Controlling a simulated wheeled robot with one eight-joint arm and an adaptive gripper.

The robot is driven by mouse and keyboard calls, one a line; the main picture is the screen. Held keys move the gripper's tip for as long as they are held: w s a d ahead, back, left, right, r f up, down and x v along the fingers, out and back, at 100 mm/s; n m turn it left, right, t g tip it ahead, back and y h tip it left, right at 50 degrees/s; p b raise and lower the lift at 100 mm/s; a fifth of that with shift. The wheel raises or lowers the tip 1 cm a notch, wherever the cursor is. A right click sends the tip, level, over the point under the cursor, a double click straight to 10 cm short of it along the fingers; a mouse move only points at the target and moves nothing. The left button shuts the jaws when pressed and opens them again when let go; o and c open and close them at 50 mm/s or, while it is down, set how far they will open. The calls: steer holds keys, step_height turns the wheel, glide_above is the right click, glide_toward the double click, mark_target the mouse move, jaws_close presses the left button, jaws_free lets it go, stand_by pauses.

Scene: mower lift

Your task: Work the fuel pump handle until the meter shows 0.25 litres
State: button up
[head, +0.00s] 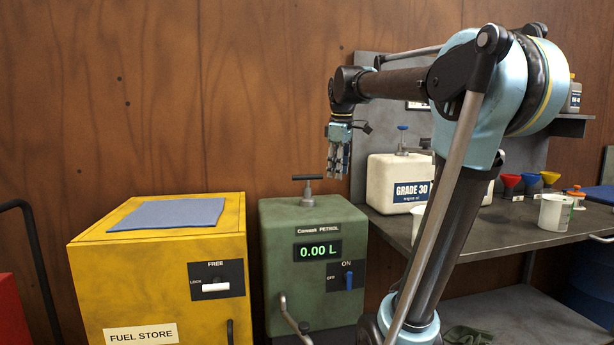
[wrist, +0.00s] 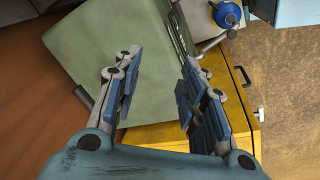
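The blue ON/OFF switch (head: 348,281) stands upright under the word ON. My gripper (head: 337,172) hangs fingers down, above and to the right of the T-handle, apart from it. In the wrist view my gripper (wrist: 155,95) is open and empty over the pump's green top (wrist: 100,35). A dark bar end (wrist: 83,97) shows beside the left finger; the rest is hidden.
The yellow fuel store cabinet (head: 90,270), with a blue-grey cloth (head: 170,214) on top, stands left of the pump. At right a bench (head: 490,228) holds a white Grade 30 can (head: 380,183), funnels and a cup (head: 553,212). A bent metal pipe (head: 292,318) sticks out in front of the pump.

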steer(key=w+a+r+n, duration=0.7)
steer(key=w+a+r, duration=0.2)
steer(key=w+r, duration=0.4)
glide_toward(308, 181)
steer(key=f, duration=0.2)
steer(key=w+f, duration=0.1)
steer(key=f, duration=0.1)
steer(key=w+f, duration=0.1)
steer(key=f, duration=0.1)
steer(key=shift+w+a+f, duration=0.15)
steer(key=shift+f, duration=0.05)
jaws_close()
